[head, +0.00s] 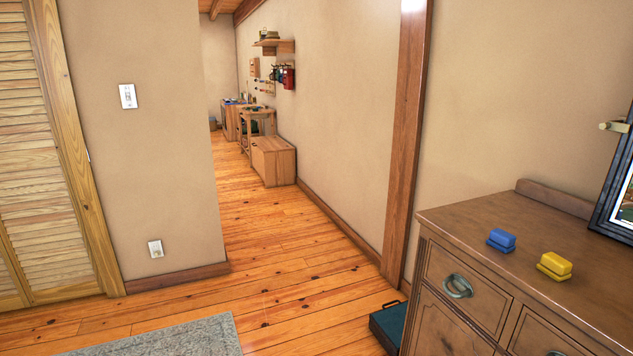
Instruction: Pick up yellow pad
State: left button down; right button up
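The yellow pad (554,265) lies on top of the brown wooden dresser (468,222) at the right of the head view. It looks like a small block with a thinner layer under it. A similar blue pad (501,240) lies just to its left and a little farther back, apart from it. Neither of my grippers shows in the head view.
A dark-framed mirror or picture (610,190) stands at the dresser's right. A dark green case (388,325) sits on the floor against the dresser's left side. A grey rug (170,340) lies at the front left. Wooden floor (290,270) is clear towards the corridor.

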aim_at(559, 268)
jog(key=i+j+z, duration=0.1)
jog(key=z, duration=0.75)
jog(key=i+j+z, duration=0.1)
jog(key=z, duration=0.3)
jog(key=j, duration=0.1)
